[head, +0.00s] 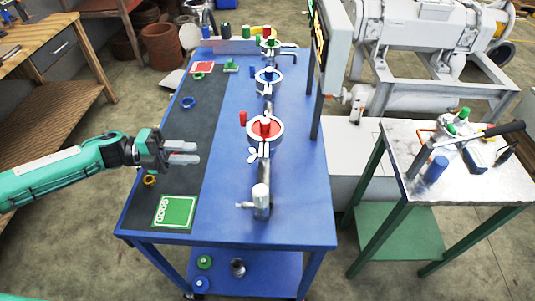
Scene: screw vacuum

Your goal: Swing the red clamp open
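The red clamp (265,128) is a silver ring around a red disc, standing on the pipe line along the blue table. A silver wing nut (253,157) hangs at its lower left. A small red piece (243,118) stands at its upper left. My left gripper (198,153) is to the left of the clamp, apart from it, over the dark strip of the table. Its two grey fingers point right toward the clamp, with a narrow gap between them and nothing held. My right gripper is not in view.
The blue table (225,220) also bears a blue clamp (267,76) and a green clamp (270,42) farther back. A white-capped pipe end (261,197) stands in front. A green tray (174,211) lies at the front left. A screen post stands at the right edge.

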